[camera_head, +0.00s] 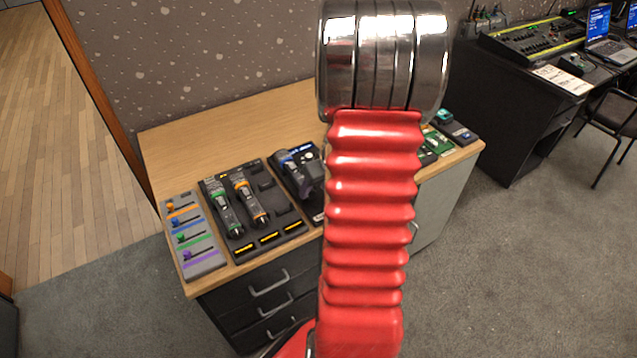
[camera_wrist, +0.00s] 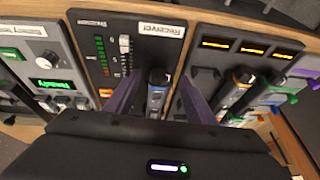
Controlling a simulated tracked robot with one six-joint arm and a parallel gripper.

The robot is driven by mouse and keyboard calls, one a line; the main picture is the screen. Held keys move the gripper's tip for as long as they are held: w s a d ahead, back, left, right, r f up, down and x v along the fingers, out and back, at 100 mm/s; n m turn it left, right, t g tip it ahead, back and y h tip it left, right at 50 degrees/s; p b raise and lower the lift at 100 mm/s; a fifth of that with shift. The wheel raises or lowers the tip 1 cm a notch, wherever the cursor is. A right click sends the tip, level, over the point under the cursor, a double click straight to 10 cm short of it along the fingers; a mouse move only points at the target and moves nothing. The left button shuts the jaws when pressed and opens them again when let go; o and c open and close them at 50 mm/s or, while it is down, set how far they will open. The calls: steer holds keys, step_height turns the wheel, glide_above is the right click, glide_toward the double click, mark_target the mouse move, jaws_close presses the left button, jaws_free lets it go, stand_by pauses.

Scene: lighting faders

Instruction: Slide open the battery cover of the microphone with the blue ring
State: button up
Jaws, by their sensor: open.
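The microphone with the blue ring (camera_wrist: 156,100) lies in the wrist view on the dark receiver panel, between the two purple fingers of my gripper (camera_wrist: 159,79). The gripper is open, with one finger on each side of the microphone and visible gaps beside it. The lower part of the microphone is hidden behind my gripper body. I cannot make out its battery cover. In the head view, the blue-ringed microphone (camera_head: 285,159) shows partly at the back of its panel, with dark parts beside it and my red arm to the right.
A tray (camera_head: 262,178) left of it holds microphones with green (camera_head: 224,206) and orange (camera_head: 250,201) rings. A fader panel (camera_head: 203,264) stands at the desk's left end. In the wrist view, a grey panel with a green display (camera_wrist: 54,86) is close on the left.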

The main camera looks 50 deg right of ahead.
mark_target(312, 195)
steer(key=shift+x, duration=1.75)
steer(key=shift+c, duration=0.6)
steer(key=c, duration=1)
steer(key=shift+s, duration=0.1)
steer(key=shift+s+a, duration=0.3)
steer(key=shift+s, duration=0.6)
steer(key=shift+s+a, duration=0.25)
steer(key=shift+s, duration=0.65)
steer(key=shift+s+a, duration=0.3)
steer(key=shift+s, duration=0.6)
steer(key=o, duration=1.1)
